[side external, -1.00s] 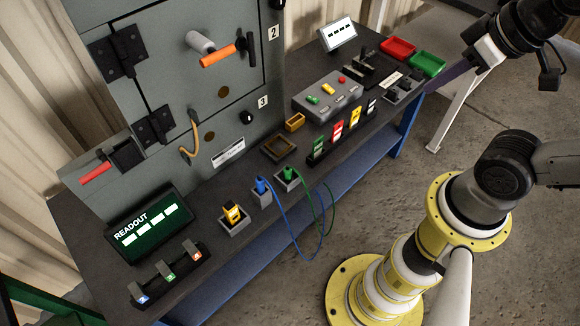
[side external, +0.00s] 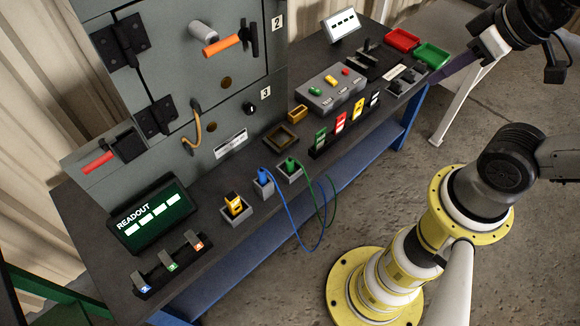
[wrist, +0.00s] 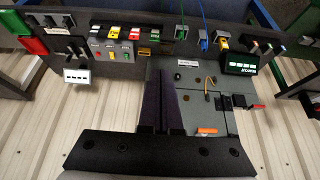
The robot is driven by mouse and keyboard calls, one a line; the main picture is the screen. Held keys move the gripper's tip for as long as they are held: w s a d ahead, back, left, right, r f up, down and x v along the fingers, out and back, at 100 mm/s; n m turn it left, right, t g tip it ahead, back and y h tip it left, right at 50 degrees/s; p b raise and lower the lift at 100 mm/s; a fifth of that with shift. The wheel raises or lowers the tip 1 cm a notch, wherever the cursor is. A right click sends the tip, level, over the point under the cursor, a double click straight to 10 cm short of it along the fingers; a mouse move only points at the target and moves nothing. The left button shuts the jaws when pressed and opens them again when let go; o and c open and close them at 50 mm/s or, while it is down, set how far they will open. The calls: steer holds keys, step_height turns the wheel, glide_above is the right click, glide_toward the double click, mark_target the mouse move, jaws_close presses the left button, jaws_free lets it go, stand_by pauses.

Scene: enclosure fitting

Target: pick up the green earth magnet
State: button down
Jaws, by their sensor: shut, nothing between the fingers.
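The green earth magnet appears to be the green labelled block (side external: 320,138) at the left end of a dark rack along the bench's front edge. In the wrist view the green block (wrist: 154,34) is above the fingertips, its lettering too small to read. My gripper (side external: 432,78) is at the upper right of the side view, near the bench's right end and clear of the block. In the wrist view my gripper (wrist: 159,65) shows two dark purple fingers side by side, shut with nothing held.
Red, yellow and dark blocks share the rack. A button box (side external: 330,91) stands behind it. Red (side external: 402,40) and green (side external: 432,55) trays lie at the bench's right end. Blue and green cables (side external: 322,225) hang off the front. A grey cabinet (side external: 200,85) rises behind.

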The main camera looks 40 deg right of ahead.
steer(key=c, duration=1.5)
jaws_free()
steer(key=shift+c, duration=0.2)
steer(key=o, duration=1)
